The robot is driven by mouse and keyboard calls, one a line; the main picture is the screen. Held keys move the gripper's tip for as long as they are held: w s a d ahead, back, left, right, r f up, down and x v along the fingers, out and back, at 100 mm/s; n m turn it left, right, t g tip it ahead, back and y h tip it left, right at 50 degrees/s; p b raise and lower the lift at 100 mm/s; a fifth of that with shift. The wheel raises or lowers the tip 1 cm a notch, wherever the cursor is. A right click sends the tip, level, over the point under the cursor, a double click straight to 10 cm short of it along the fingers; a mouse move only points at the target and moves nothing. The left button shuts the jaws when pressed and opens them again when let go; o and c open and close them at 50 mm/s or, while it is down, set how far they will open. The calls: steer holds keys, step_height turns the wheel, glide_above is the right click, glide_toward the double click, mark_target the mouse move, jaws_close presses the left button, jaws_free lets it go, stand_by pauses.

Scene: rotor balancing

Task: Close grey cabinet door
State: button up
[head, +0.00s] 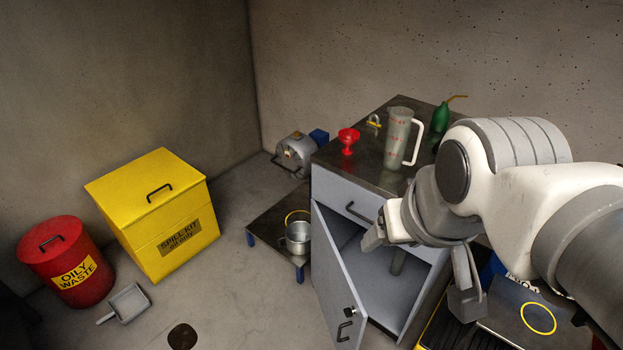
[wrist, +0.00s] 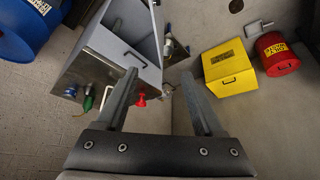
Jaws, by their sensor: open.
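The grey cabinet (head: 333,187) stands right of centre in the head view, with a drawer above an open compartment. Its grey door (head: 335,285) is swung wide open toward the front left, with a black handle (head: 346,326) near its free edge. My gripper (head: 420,266) is open and empty. It is in front of the cabinet and hides part of the drawer front and opening. In the wrist view my gripper (wrist: 158,80) has its fingers spread, with the cabinet (wrist: 138,60) beyond at upper left. I see no contact with the door.
A jug (head: 399,140), red funnel (head: 348,139) and green bottle (head: 440,117) stand on the cabinet top. A low stand with a metal mug (head: 298,238) is left of the door. A yellow spill kit (head: 160,220) and red waste bin (head: 68,265) stand farther left. Floor between is mostly clear.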

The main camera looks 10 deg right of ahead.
steer(key=shift+c, duration=1.2)
steer(key=shift+w+f+b, duration=0.25)
steer(key=shift+f+b, duration=0.05)
steer(key=shift+f, duration=0.05)
steer(key=shift+c, duration=1.1)
steer(key=w+f+n+b, duration=0.1)
steer(key=w+f, duration=0.1)
steer(key=w+f+n+g+b, duration=0.1)
steer(key=w+f+n+b, duration=0.1)
steer(key=f, duration=0.1)
steer(key=shift+w+d+f+n+h, duration=0.1)
steer(key=shift+w+n+h, duration=0.1)
steer(key=shift+n+h, duration=0.1)
jaws_close()
steer(key=w+a+f+n+g+h+b, duration=0.15)
steer(key=w+f+n+b, duration=0.35)
steer(key=f, duration=0.7)
steer(key=w+a+f+n+g+b, duration=0.1)
steer(key=w+a+f+n+b, duration=0.15)
steer(key=w+f+n, duration=0.65)
steer(key=w+a+f+n+g+h+b, duration=0.1)
steer(key=f+n+g+b, duration=0.3)
steer(key=f, duration=1.1)
steer(key=w+d+f+m+t+b, duration=0.1)
steer(key=d+f+t+b, duration=0.1)
steer(key=d+f+b, duration=0.3)
steer(key=shift+x, duration=2.2)
